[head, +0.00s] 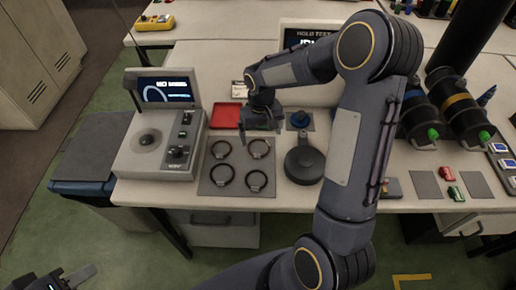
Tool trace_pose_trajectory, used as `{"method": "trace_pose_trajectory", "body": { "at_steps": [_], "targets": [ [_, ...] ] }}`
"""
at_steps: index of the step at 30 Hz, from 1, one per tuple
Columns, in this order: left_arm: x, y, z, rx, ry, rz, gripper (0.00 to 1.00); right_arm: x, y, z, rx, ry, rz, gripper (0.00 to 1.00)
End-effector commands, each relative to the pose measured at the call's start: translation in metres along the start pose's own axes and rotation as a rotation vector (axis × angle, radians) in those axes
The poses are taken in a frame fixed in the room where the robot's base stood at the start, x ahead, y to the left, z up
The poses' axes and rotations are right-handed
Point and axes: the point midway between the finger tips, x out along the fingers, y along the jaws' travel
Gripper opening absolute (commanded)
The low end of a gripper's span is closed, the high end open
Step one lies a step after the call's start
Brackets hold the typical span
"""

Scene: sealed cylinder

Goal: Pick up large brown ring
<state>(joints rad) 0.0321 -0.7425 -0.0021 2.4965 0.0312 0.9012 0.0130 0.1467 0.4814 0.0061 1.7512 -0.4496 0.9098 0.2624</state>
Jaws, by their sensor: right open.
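Several dark rings lie flat on a grey mat (236,178) on the table, in two rows: back left (213,149), back right (250,151), front left (212,188) and front right (249,185). They look near black with a small clasp-like part each; I cannot tell which one is large and brown. My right gripper (262,128) is open and empty, pointing down over the table just behind the back right ring, apart from it. My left gripper (68,278) is partly in view at the bottom left corner, far from the rings; its opening is unclear.
A tester with a screen (165,90) stands left of the mat. A red tray (225,116) lies behind it. A dark round-based object (304,163) stands to the right. Black cylinders (455,105) and small red parts (446,173) are further right, beyond my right arm.

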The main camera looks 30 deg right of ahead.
Motion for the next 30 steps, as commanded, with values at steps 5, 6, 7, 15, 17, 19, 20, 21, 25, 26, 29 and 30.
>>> {"method": "trace_pose_trajectory", "body": {
  "at_steps": [5, 6, 7, 15, 17, 19, 20, 21, 25, 26, 29, 30],
  "targets": [
    [-0.006, 0.003, -0.003, 0.0, 0.0, 0.0, 0.36, 0.025, -0.005, 0.0, 0.0, -0.005, -0.001, 0.94],
    [-0.007, 0.003, -0.003, 0.0, 0.0, 0.0, 0.36, 0.03, -0.006, 0.0, -0.001, -0.005, -0.001, 0.94],
    [-0.006, 0.003, -0.003, 0.0, 0.0, 0.0, 0.36, 0.036, -0.006, 0.0, -0.001, -0.004, -0.001, 0.94],
    [-0.007, 0.003, -0.003, 0.0, 0.0, 0.0, 0.36, 0.051, -0.005, -0.001, 0.001, 0.001, -0.001, 0.94],
    [-0.007, 0.003, -0.003, 0.0, 0.0, 0.0, 0.36, 0.051, -0.005, -0.001, 0.001, 0.001, -0.001, 0.94],
    [-0.007, 0.003, -0.003, 0.0, 0.0, 0.0, 0.36, 0.051, -0.005, -0.001, 0.001, 0.001, -0.001, 0.94],
    [-0.007, 0.003, -0.003, 0.0, 0.0, 0.0, 0.36, 0.051, -0.005, -0.001, 0.001, 0.001, -0.001, 0.9],
    [-0.007, 0.003, -0.003, 0.0, 0.0, 0.0, 0.36, 0.051, -0.005, -0.001, 0.001, 0.001, -0.001, 0.85],
    [-0.007, 0.003, -0.003, 0.0, 0.0, 0.0, 0.36, 0.051, -0.005, -0.001, 0.0, 0.001, -0.001, 0.68],
    [-0.007, 0.003, -0.003, 0.0, 0.0, 0.0, 0.36, 0.051, -0.005, -0.001, 0.0, 0.001, -0.001, 0.64],
    [-0.007, 0.003, -0.003, 0.0, 0.0, 0.0, 0.36, 0.051, -0.005, -0.001, 0.0, 0.001, -0.001, 0.51],
    [-0.007, 0.003, -0.003, 0.0, 0.0, 0.0, 0.36, 0.051, -0.005, -0.001, 0.0, 0.001, -0.001, 0.47]
  ]
}}
